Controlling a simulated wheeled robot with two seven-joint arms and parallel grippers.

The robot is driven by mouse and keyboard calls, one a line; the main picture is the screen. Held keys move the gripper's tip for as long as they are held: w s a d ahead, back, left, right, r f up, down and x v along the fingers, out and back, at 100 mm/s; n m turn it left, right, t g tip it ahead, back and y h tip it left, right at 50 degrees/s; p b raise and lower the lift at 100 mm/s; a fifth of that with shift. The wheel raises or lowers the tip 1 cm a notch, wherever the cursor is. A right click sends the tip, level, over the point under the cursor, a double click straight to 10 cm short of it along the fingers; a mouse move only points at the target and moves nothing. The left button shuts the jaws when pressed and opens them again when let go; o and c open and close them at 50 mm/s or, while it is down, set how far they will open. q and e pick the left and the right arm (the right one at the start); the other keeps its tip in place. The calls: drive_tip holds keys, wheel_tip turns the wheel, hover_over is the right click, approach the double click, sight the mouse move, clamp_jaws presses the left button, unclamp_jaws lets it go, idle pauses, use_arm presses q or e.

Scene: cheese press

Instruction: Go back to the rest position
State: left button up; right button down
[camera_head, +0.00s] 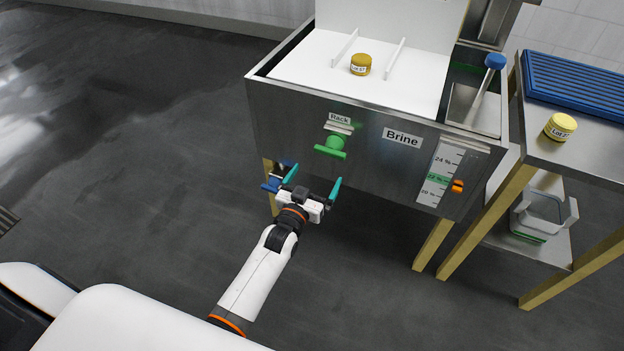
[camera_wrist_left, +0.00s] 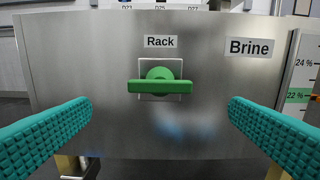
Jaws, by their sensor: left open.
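My left gripper (camera_head: 312,188) is open and empty in front of the brine tank's front panel (camera_head: 375,160). Its teal fingers stand apart on both sides of the left wrist view, with nothing between them (camera_wrist_left: 160,125). The green rack handle (camera_head: 331,146) is just beyond the fingertips; it shows centred in the left wrist view (camera_wrist_left: 160,86), apart from the fingers. The handle's bar lies level in the wrist view. My right gripper is in neither view.
A yellow-brown labelled cheese (camera_head: 361,64) sits on the white rack in the tank. An orange slider (camera_head: 457,187) marks the brine scale. A side table (camera_head: 580,165) at right holds a yellow cheese (camera_head: 560,127) and a blue grid mat (camera_head: 575,85). Floor at left is clear.

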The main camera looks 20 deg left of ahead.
use_arm(q)
drive_tip(key=shift+s, duration=0.8)
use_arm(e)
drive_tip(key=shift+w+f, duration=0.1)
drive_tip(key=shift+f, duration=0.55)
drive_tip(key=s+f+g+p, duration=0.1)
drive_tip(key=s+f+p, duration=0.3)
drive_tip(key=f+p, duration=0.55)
use_arm(q)
drive_tip(key=s+a+f+g+p, duration=0.1)
drive_tip(key=s+f+g+p, duration=0.2)
drive_tip(key=s, duration=1.3)
drive_tip(key=s+a+f+m+g+p, duration=0.1)
drive_tip(key=s+f+g+p, duration=0.3)
drive_tip(key=s+f+g, duration=0.4)
drive_tip(key=s+a+f+m+g+p, duration=0.1)
drive_tip(key=s+f+g+p, duration=0.2)
drive_tip(key=s, duration=2)
wheel_tip(320, 180, down, 8)
drive_tip(key=g, duration=0.3)
drive_tip(key=shift+s+f+y+p, duration=0.15)
drive_tip(key=shift+s+y+p, duration=0.15)
drive_tip(key=shift+p, duration=0.05)
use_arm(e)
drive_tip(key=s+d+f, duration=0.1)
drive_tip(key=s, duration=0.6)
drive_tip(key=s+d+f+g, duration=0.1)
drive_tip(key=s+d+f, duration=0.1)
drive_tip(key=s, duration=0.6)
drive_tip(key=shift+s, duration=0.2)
